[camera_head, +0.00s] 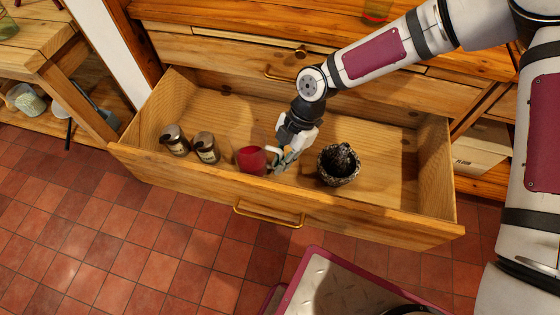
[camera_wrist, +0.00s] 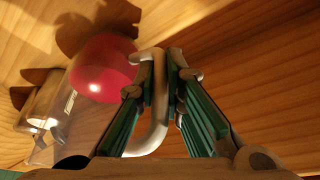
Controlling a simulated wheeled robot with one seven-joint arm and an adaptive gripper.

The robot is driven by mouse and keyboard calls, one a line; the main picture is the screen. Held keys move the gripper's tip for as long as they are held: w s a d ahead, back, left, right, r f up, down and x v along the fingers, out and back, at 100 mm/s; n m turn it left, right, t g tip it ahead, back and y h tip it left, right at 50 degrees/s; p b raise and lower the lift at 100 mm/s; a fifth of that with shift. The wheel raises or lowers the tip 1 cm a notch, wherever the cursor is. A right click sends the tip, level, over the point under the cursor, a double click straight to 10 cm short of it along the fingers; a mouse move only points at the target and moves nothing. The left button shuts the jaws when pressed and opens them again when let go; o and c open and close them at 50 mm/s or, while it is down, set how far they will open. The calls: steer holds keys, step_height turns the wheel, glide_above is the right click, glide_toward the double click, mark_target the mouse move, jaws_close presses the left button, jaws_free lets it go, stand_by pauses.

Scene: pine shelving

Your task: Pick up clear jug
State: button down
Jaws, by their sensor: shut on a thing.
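The clear jug (camera_head: 250,160) stands in the open drawer and holds something red. In the wrist view the clear jug (camera_wrist: 99,119) shows see-through walls, a red part at one end and a pale curved handle (camera_wrist: 158,120). My gripper (camera_head: 284,161) is at the jug's right side in the head view. In the wrist view my gripper (camera_wrist: 160,82) has its green-lined fingers on both sides of the handle and is shut on it. I cannot tell whether the jug touches the drawer floor.
The open wooden drawer (camera_head: 390,215) surrounds the jug. Two dark-lidded jars, one at left (camera_head: 174,140) and one nearer (camera_head: 206,148), stand left of the jug. A dark stone mortar (camera_head: 338,166) stands close on the right. Drawer floor at far right is bare.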

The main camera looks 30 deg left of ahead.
mark_target(281, 151)
steer(key=shift+r+p, duration=0.8)
steer(key=shift+r, duration=3.5)
